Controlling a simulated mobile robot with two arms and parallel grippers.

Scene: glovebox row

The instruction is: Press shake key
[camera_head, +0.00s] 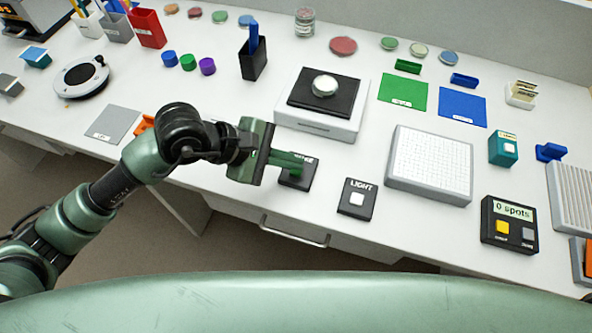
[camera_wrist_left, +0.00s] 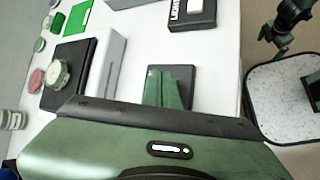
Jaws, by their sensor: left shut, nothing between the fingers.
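The shake key is a small black box (camera_head: 309,180) near the front edge of the bench, its label partly covered. My left gripper (camera_head: 298,164) is shut and empty, with its green fingertips over the key's top and hiding its middle. In the left wrist view the fingers (camera_wrist_left: 168,88) lie over the black key box (camera_wrist_left: 184,73). I cannot tell whether the tips touch or press the button. A white device with a black platform (camera_head: 341,97) stands behind the key, with a round lidded dish (camera_head: 324,85) on it.
A similar black LIGHT key (camera_head: 357,199) with a white button sits to the right. Beyond it are a white gridded panel (camera_head: 430,163) and a "0 spots" counter box (camera_head: 509,224). Green (camera_head: 403,92) and blue (camera_head: 462,108) mats lie behind. A drawer handle (camera_head: 295,231) is below the edge.

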